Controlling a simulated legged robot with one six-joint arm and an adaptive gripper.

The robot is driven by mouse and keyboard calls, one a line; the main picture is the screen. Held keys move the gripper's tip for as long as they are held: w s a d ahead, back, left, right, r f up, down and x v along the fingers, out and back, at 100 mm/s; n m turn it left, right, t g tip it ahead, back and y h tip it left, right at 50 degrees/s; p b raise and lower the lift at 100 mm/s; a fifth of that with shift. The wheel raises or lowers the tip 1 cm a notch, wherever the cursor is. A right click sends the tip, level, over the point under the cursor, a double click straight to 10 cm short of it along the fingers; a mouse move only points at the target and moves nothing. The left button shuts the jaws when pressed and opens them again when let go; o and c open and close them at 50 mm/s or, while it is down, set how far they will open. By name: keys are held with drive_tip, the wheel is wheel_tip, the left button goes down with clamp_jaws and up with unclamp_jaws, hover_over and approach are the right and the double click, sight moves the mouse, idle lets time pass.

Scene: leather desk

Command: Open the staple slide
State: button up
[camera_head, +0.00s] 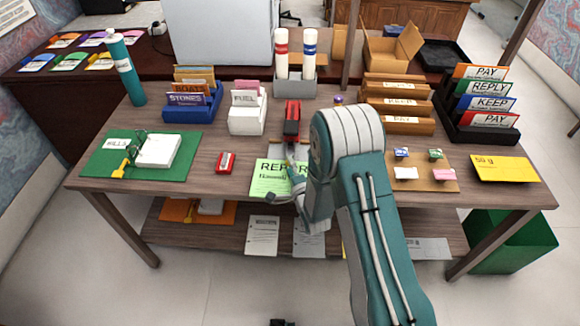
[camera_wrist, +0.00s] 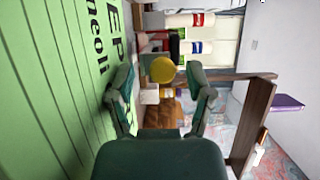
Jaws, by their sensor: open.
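A red and black upright object (camera_head: 291,118), which looks like the stapler, stands near the middle of the desk behind the green printed sheet (camera_head: 270,180). Its staple slide is too small to make out. My gripper (camera_head: 285,194) is low over the sheet, in front of the stapler and apart from it. In the wrist view my gripper (camera_wrist: 160,88) has its two fingers spread with nothing held between them. A red and dark shape beyond the fingers there may be the stapler, but I cannot tell. The green sheet fills the left of that view.
A small red sharpener-like block (camera_head: 226,162) lies left of the sheet. A green board (camera_head: 100,165) with papers is farther left. A tan board (camera_head: 425,185) with small blocks lies right of my arm. White tubes in a grey holder (camera_head: 294,84) stand behind the stapler.

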drive_tip(key=shift+s, duration=0.1)
drive_tip(key=v, duration=1.1)
drive_tip(key=shift+s, duration=0.35)
drive_tip(key=shift+d, duration=0.1)
drive_tip(key=w+d+r+n+g+h, duration=0.1)
drive_tip(key=d+r+n+g+h, duration=0.2)
drive_tip(key=r, duration=0.5)
drive_tip(key=d+r+n+g+h, duration=0.2)
drive_tip(key=d+r+n, duration=0.2)
drive_tip(key=r, duration=0.4)
drive_tip(key=s+d+r+n+g, duration=0.1)
drive_tip(key=s+r+n+g, duration=0.1)
drive_tip(key=s, duration=0.5)
drive_tip(key=s+d+r+n+g+h, duration=0.1)
drive_tip(key=s+d+r+n+g, duration=0.1)
drive_tip(key=s+r, duration=0.3)
drive_tip(key=s+d+r+n+g, duration=0.2)
drive_tip(key=s+r, duration=0.2)
drive_tip(key=s, duration=0.7)
drive_tip(key=shift+n, duration=0.4)
